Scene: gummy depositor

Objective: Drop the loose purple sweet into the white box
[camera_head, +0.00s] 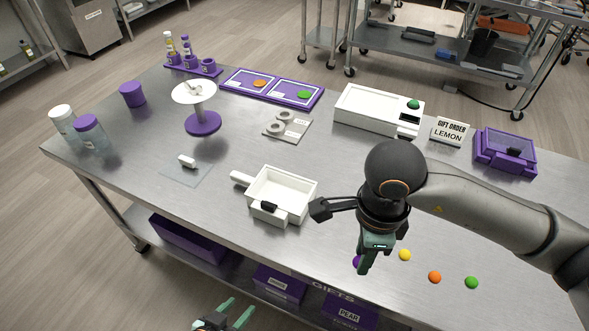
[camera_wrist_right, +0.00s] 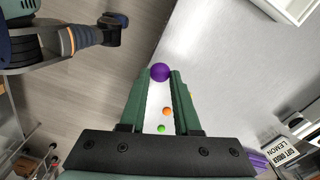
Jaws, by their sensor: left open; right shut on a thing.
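The purple sweet (camera_head: 356,262) is a small round ball, partly hidden behind a green finger in the head view. My right gripper (camera_head: 364,262) is shut on it at the fingertips, near the table's front edge. In the right wrist view, the purple sweet (camera_wrist_right: 160,72) sits between the two green fingertips of my right gripper (camera_wrist_right: 159,76). The open white box (camera_head: 283,188) stands on the table, left of my right gripper, and looks empty inside. My left gripper (camera_head: 235,316) is open and empty at the bottom, in front of the table.
Yellow (camera_head: 404,255), orange (camera_head: 435,277) and green (camera_head: 471,282) sweets lie right of my right gripper. A white unit with a green dome (camera_head: 360,108), a lemon sign (camera_head: 450,132) and a purple case (camera_head: 505,153) stand behind. A purple-based stand (camera_head: 203,123) is left.

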